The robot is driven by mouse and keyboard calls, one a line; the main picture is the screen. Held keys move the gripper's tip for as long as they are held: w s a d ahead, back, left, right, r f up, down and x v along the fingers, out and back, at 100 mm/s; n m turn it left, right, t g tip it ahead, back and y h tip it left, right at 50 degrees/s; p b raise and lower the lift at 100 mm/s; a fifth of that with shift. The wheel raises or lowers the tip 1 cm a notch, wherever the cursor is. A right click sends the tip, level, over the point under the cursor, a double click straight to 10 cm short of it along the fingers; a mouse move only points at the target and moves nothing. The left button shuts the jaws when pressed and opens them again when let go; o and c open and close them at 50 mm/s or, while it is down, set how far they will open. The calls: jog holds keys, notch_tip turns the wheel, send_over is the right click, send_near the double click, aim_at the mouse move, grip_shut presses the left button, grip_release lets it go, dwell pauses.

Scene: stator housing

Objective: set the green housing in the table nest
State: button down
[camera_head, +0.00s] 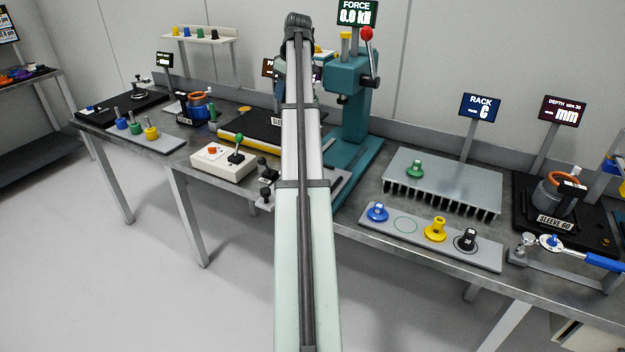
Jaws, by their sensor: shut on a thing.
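My arm reaches away up the middle of the picture, and my gripper does not show; it is hidden behind the arm or out of frame. No green housing can be made out for certain, and I cannot tell what is in the gripper. A nest for it cannot be singled out either. A black fixture marked SLEEVE (263,127) is partly covered by my arm. Another black fixture marked SLEEVE 60 (556,222) at the right carries a grey and orange ring (557,196).
A teal press (347,100) with a red-knobbed lever stands right of my arm. A grey strip (485,254) holds blue, yellow and black pieces and an empty green outline. A joystick box (222,166) sits left. A blue-handled tool (590,256) lies front right.

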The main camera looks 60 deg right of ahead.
jog(key=s+a+f, duration=0.4)
jog(key=s+a, duration=0.7)
jog(key=a, duration=0.1)
notch_tip(320, 180, down, 10)
jog(key=shift+s+a, duration=0.25)
jog(key=shift+s, duration=0.05)
jog(key=shift+f, duration=0.25)
jog(key=c, duration=0.9)
grip_release()
jog(key=shift+r, duration=0.1)
jog(key=v, duration=1.2)
jog(key=shift+a, duration=0.1)
